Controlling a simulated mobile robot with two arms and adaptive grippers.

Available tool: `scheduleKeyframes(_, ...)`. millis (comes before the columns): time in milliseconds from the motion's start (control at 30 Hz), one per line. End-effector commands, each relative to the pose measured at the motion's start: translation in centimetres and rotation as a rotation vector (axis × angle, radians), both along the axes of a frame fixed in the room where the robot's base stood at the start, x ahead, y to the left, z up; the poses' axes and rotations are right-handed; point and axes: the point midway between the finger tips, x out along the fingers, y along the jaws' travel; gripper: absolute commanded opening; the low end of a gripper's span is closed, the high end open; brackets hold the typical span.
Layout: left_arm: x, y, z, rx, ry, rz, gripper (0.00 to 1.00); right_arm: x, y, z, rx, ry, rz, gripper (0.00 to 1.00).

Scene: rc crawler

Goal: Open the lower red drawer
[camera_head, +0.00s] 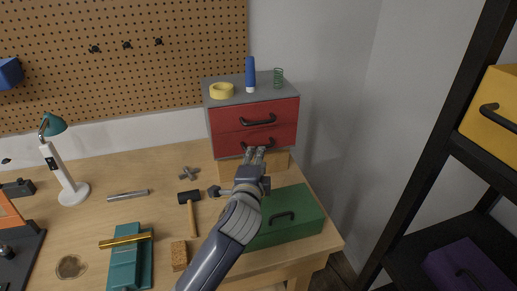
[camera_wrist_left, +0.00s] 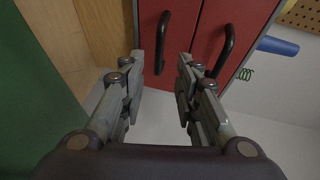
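The red two-drawer cabinet stands at the back right of the workbench. Its lower red drawer (camera_head: 229,145) is shut and has a black bar handle (camera_head: 270,142). The upper red drawer (camera_head: 228,119) above it is also shut. My left gripper (camera_head: 254,152) is in front of the lower drawer and covers part of it. In the left wrist view this gripper (camera_wrist_left: 161,62) is open and empty. The lower drawer's handle (camera_wrist_left: 162,35) shows between its fingertips, but I cannot tell whether it is within their reach. The upper handle (camera_wrist_left: 226,50) lies right of the fingers. My right gripper is not in view.
A wooden block (camera_head: 281,160) supports the cabinet. A green toolbox (camera_head: 308,216) sits close right of my arm. Yellow tape (camera_head: 221,90), a blue cylinder (camera_head: 250,74) and a green spring (camera_head: 278,78) stand on top. A hammer (camera_head: 193,215) lies left of my arm.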

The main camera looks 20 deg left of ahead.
Motion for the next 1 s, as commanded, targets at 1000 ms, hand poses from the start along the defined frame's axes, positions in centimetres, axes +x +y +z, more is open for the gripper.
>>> scheduleKeyframes(1000, 5.6, 1.1, -1.1, -0.001, 0.001, 0.000, 0.00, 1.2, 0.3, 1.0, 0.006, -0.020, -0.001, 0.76)
